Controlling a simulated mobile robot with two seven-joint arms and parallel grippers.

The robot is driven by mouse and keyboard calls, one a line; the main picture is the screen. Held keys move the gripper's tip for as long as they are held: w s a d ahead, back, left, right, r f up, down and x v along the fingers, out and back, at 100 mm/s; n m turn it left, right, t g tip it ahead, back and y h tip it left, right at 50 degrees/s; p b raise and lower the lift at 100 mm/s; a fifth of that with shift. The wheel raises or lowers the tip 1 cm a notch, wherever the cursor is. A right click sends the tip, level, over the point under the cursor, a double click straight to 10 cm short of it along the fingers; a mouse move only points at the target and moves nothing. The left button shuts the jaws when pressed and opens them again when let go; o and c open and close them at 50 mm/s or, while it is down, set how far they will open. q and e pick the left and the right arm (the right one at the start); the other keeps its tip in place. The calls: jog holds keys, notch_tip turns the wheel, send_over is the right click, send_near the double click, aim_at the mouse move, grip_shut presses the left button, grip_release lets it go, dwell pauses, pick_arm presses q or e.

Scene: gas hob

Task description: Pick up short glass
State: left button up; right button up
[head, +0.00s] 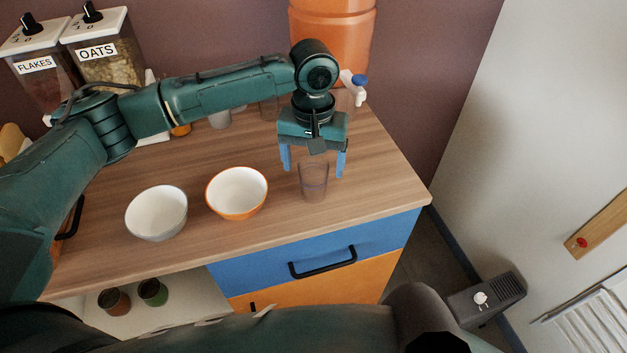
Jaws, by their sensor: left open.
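A short clear glass (313,182) stands upright on the wooden counter, near its front right part. My left gripper (314,167) points down above and just behind the glass, with its blue fingers spread apart. The glass's rim shows near the level of the fingertips, and I cannot tell how far apart in depth they are. The gripper holds nothing. My right gripper is not visible.
An orange-rimmed white bowl (237,193) stands left of the glass, with a grey-white bowl (157,213) further left. Cereal dispensers (103,62) and an orange water container (333,30) stand at the back. The counter (376,180) right of the glass is clear.

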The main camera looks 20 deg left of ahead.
pick_arm(q)
jog(key=shift+f, duration=0.9)
jog(key=shift+c, duration=0.2)
jog(key=c, duration=1.1)
